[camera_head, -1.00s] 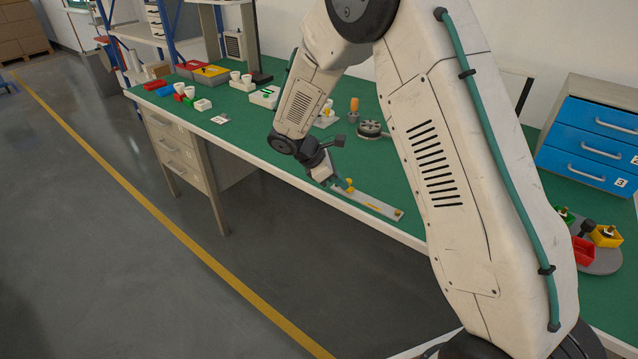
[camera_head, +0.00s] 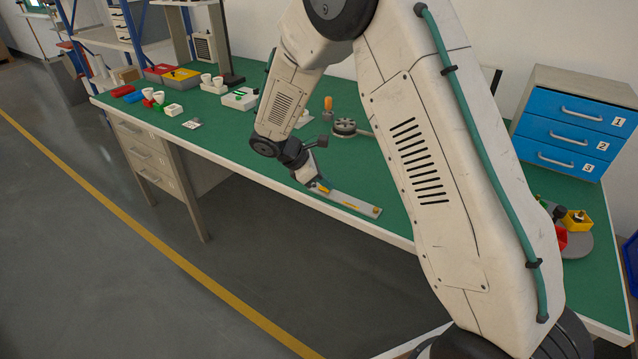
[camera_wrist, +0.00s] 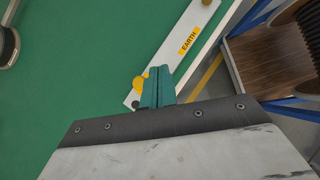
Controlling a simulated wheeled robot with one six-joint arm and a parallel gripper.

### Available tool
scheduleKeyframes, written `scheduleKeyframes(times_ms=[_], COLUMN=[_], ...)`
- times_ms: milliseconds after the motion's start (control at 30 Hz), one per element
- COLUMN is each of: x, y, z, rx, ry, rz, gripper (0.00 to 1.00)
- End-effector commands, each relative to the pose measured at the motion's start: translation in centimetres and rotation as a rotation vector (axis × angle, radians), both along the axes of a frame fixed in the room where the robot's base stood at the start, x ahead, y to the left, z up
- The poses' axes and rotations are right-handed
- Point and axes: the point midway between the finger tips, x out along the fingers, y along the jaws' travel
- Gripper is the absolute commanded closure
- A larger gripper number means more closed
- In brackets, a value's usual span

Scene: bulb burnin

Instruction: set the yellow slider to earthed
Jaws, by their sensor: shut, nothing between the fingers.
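A pale slider plate (camera_head: 348,203) lies along the front edge of the green bench. A yellow label reading EARTH (camera_wrist: 188,42) is on it in the wrist view. A yellow slider piece (camera_wrist: 138,83) is at the plate's near end, partly hidden behind my fingers; it also shows in the head view (camera_head: 323,188). A second small yellow knob (camera_head: 376,210) sits at the plate's far end, past the label. My gripper (camera_wrist: 157,86), with teal fingers, is shut and empty right beside the near yellow piece. I cannot tell whether they touch.
A round grey fixture with a lever (camera_head: 344,128) and an orange-handled item (camera_head: 328,103) stand behind. Blue drawers (camera_head: 575,125) and a round tray with coloured bins (camera_head: 578,245) are at the right. Bare green bench surrounds the plate's back side.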

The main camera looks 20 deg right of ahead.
Motion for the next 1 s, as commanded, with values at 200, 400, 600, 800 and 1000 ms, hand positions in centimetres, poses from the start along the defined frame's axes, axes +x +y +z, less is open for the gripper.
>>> scheduleKeyframes(times_ms=[200, 400, 600, 800, 1000], x=[0.0, 0.0, 0.3, 0.9, 1.2], y=[0.0, 0.3, 2.7, 5.6, 8.1], z=[0.0, 0.1, 0.6, 3.9, 6.8], rx=[0.0, 0.0, 0.001, 0.001, 0.002], ry=[0.0, 0.0, -0.001, -0.005, -0.003], rz=[0.0, 0.0, -0.004, -0.009, -0.009], gripper=[1.0, 1.0, 1.0, 1.0, 1.0])
